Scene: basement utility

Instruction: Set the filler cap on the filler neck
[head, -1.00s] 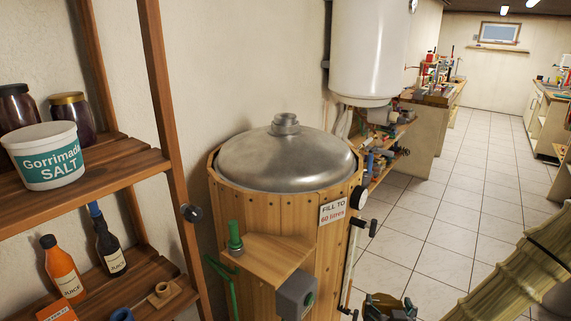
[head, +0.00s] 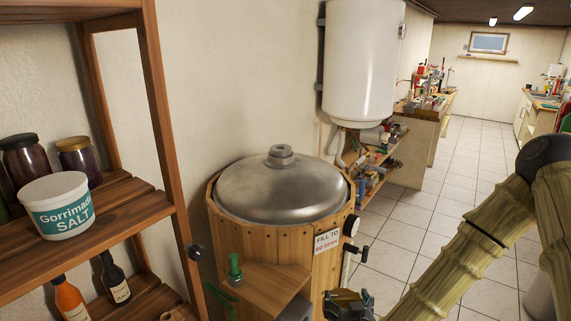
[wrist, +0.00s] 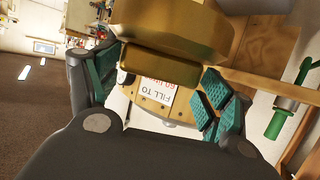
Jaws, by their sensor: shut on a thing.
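My gripper (head: 348,304) is low at the bottom of the head view, in front and to the right of the wooden tub. In the wrist view it is shut on the filler cap (wrist: 180,28), a round brass-coloured piece with a block-shaped grip (wrist: 145,62) between the teal finger pads. The cap is hard to make out in the head view. The filler neck (head: 281,151) is a short grey metal collar on top of the tub's domed lid (head: 275,188). It is upright, with nothing on it. The gripper and cap are well apart from it, lower and to the right.
The wooden tub (head: 255,240) has a green tap-like fitting (head: 235,268) on a front ledge, and a gauge (head: 350,226) at its right. A shelf (head: 115,195) with jars and bottles stands left. A white boiler (head: 362,65) hangs behind. Tiled floor is clear at right.

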